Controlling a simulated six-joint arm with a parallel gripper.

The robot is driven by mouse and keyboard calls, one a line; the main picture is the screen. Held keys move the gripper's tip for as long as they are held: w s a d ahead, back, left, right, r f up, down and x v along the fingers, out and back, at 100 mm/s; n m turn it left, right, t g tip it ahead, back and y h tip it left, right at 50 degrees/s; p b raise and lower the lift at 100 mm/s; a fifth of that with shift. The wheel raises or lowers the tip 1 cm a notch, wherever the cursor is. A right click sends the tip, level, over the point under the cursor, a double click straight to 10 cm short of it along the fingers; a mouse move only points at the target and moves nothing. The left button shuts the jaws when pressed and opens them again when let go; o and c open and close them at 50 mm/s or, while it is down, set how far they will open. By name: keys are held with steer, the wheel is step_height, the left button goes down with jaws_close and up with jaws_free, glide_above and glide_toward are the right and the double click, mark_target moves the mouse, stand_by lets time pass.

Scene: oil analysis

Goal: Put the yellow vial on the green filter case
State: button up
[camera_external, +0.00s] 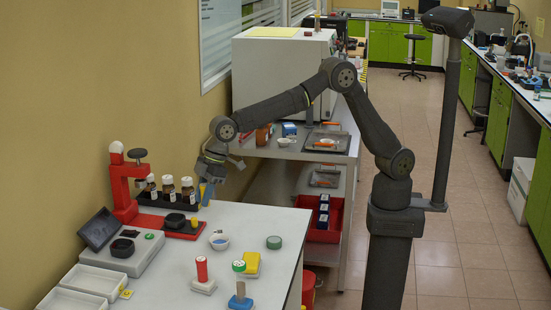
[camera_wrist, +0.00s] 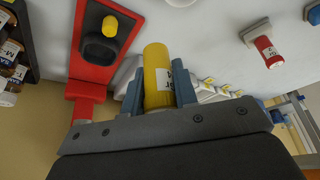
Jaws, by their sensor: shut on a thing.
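The yellow vial (camera_wrist: 157,75) with a white label is between the blue fingers of my gripper (camera_wrist: 159,92) in the wrist view. My gripper (camera_external: 206,190) is shut on it. In the external view the gripper is above the back left of the white table, beside the brown bottles; the vial is mostly hidden there. The green filter case appears to be the flat green disc (camera_external: 274,242) lying near the table's right edge, to the right of my gripper and apart from it. I cannot make it out in the wrist view.
A red press (camera_external: 122,185) and a rack of brown bottles (camera_external: 168,188) stand at the back left. Bare table surrounds the green disc.

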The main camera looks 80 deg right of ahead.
steer(key=s+d+n, duration=0.1)
steer(key=s+d, duration=0.5)
steer(key=s, duration=0.3)
steer(key=s+d+n, duration=0.1)
steer(key=s+d, duration=0.5)
steer(key=s, duration=0.3)
glide_above(269, 242)
steer(key=d, duration=0.1)
steer(key=shift+y, duration=0.3)
steer(key=f, duration=0.4)
steer(key=s+f, duration=0.1)
steer(key=f, duration=0.1)
steer(key=shift+d, duration=0.15)
steer(key=shift+w+f, duration=0.1)
steer(key=shift+f, duration=1.85)
steer(key=shift+f, duration=0.15)
steer(key=o, duration=0.9)
steer(key=shift+o, duration=0.2)
